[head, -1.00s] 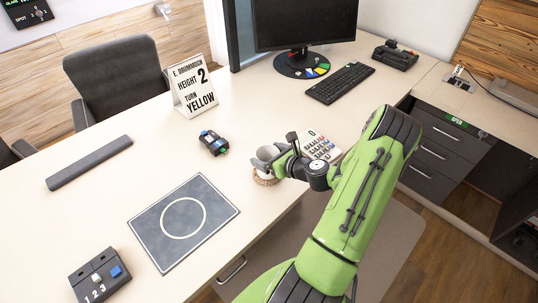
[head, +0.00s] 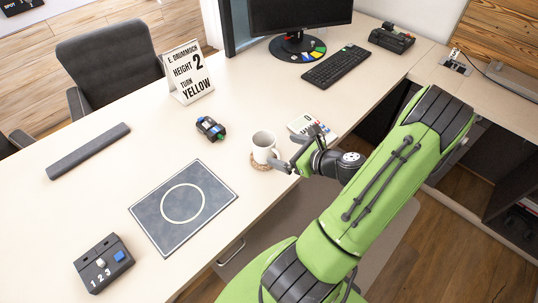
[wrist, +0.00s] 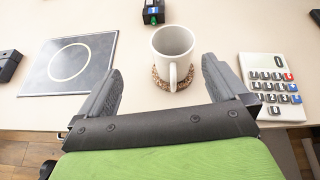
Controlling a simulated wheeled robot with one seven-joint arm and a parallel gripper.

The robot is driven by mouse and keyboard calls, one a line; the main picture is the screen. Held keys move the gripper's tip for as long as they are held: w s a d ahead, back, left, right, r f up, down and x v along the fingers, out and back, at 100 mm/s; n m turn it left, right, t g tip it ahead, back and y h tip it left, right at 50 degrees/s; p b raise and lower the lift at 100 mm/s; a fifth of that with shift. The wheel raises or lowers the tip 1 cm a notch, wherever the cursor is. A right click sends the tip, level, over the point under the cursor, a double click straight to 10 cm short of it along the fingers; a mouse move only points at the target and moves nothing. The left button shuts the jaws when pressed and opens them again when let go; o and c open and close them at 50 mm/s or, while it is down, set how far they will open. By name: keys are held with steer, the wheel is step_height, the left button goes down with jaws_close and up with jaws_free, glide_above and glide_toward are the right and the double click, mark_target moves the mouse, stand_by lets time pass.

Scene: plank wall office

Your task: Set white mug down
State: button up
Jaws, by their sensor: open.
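The white mug (head: 263,146) stands upright on a round woven coaster (head: 258,164) near the front edge of the desk. It also shows in the wrist view (wrist: 172,42), with its handle facing my gripper and its inside empty. My gripper (head: 290,156) is just to the right of the mug in the head view. In the wrist view, its two fingers (wrist: 160,88) are spread wide with nothing between their tips, and the mug stands beyond them. The coaster (wrist: 158,80) shows beneath the mug there.
A dark mat with a circle (head: 220,207) lies left of the mug. A small dark device (head: 211,128) sits behind it. A calculator-like keypad (wrist: 272,92) lies close to the right finger. A switch box (head: 104,263), grey bar (head: 88,151), sign (head: 188,72) and keyboard (head: 337,66) are farther off.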

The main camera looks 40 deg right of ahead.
steer(key=w+a+r+n+g+y, duration=0.1)
steer(key=a+r+n+g, duration=0.25)
steer(key=a+n, duration=0.5)
steer(key=w+a+r+n+g+y, duration=0.2)
steer(key=a+r+n+g, duration=0.15)
steer(key=a+n, duration=0.55)
steer(key=s+a+r+n+h, duration=0.4)
steer(key=s+a+r+n, duration=0.3)
steer(key=s+r+n, duration=0.4)
steer(key=s+n, duration=0.1)
steer(key=n, duration=0.4)
steer(key=shift+s+a+r+n, duration=0.2)
steer(key=shift+s+a+n, duration=0.1)
steer(key=shift+a+n, duration=0.05)
